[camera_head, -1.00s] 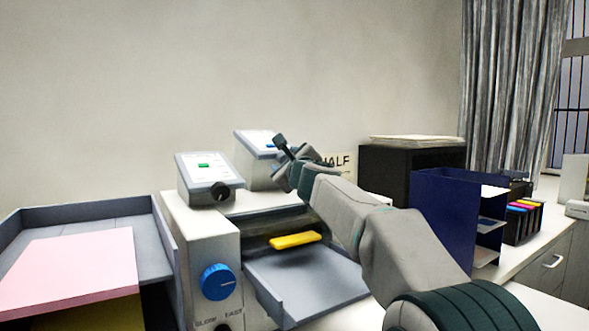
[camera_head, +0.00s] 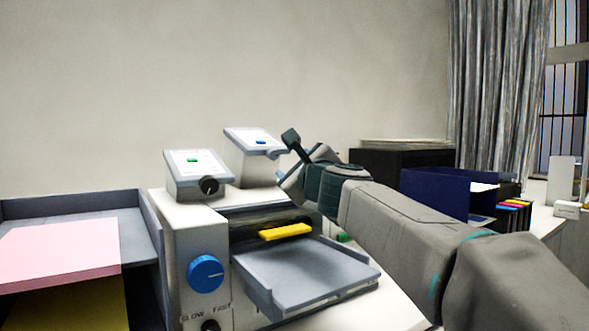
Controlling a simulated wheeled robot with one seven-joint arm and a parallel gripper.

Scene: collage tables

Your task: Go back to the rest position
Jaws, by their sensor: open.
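My gripper (camera_head: 291,140) is at the end of my arm, which reaches in from the lower right. It is in the air in front of the far control panel, just right of it in the picture. The fingers are small and partly turned away, and nothing shows held in them. Below and left stands a grey machine (camera_head: 195,235) with a blue dial (camera_head: 205,273), a yellow bar (camera_head: 285,232) and an empty grey output tray (camera_head: 310,275).
Two tilted control panels (camera_head: 198,172) stand on the machine. A navy file holder (camera_head: 435,193), a black box (camera_head: 400,160) and colored cartridges (camera_head: 513,206) stand behind my arm. The air above is clear.

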